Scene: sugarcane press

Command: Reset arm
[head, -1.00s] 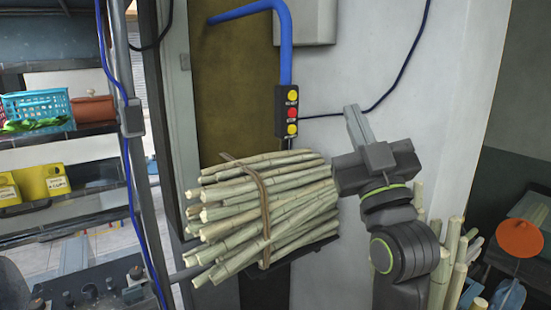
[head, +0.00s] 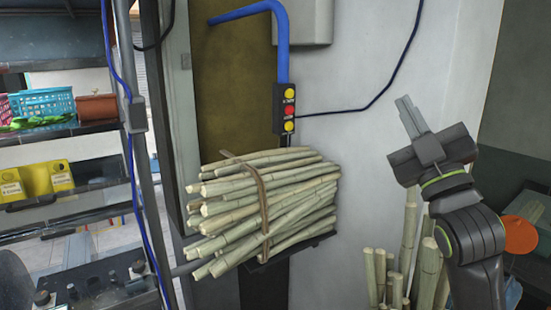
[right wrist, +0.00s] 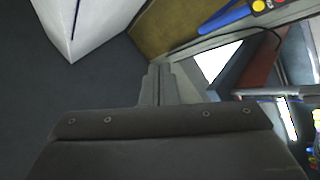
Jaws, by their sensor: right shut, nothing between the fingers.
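My right gripper (head: 411,118) is raised at the right in the head view, in front of the pale wall. Its fingers are shut together and hold nothing. It stands to the right of the button box (head: 287,108) and the bundle of cane (head: 265,205), apart from both. In the right wrist view the shut fingers (right wrist: 158,84) point away from the camera with nothing between them. My left gripper does not show in the head view.
The cane bundle rests on a dark stand (head: 310,243). More cane stalks (head: 425,272) stand upright below my right arm. An orange disc (head: 518,234) is at the far right. A shelf with a blue basket (head: 42,104) and yellow boxes (head: 37,179) is at the left.

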